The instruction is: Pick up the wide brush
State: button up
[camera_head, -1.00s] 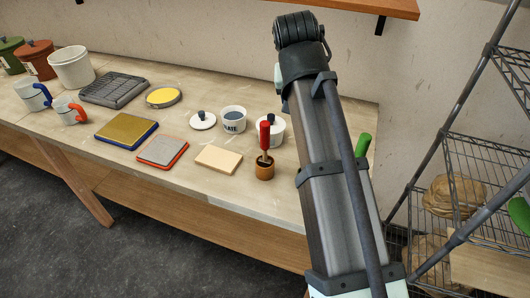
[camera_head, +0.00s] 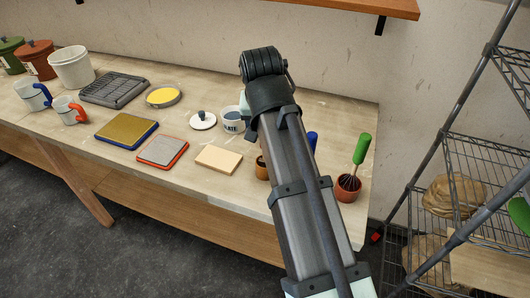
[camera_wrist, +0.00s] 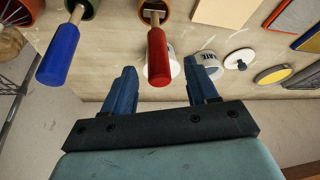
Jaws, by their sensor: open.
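My gripper (camera_wrist: 163,80) is open and empty in the wrist view, its blue fingers apart. In that view a red handle (camera_wrist: 158,55) rises from a brown pot and appears between the fingers, with no visible contact. A blue handle (camera_wrist: 58,52) rises from a green-rimmed pot to its left. In the head view a green-handled tool (camera_head: 361,149) stands tilted in a reddish pot (camera_head: 347,189); the blue handle's tip (camera_head: 312,140) shows beside my arm. My arm hides the red handle and the fingers there. I cannot tell which tool is the wide brush.
A "LATE" cup (camera_head: 233,123), white lid (camera_head: 203,120), wooden block (camera_head: 218,159) and trays (camera_head: 126,131) stand left of my arm. A white cup (camera_wrist: 172,62) is behind the red handle. A wire shelf (camera_head: 480,165) is at right, a wall shelf above.

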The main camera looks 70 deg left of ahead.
jog(key=shift+x, duration=2.95)
jog(key=shift+w, duration=0.2)
jog(key=c, duration=1.1)
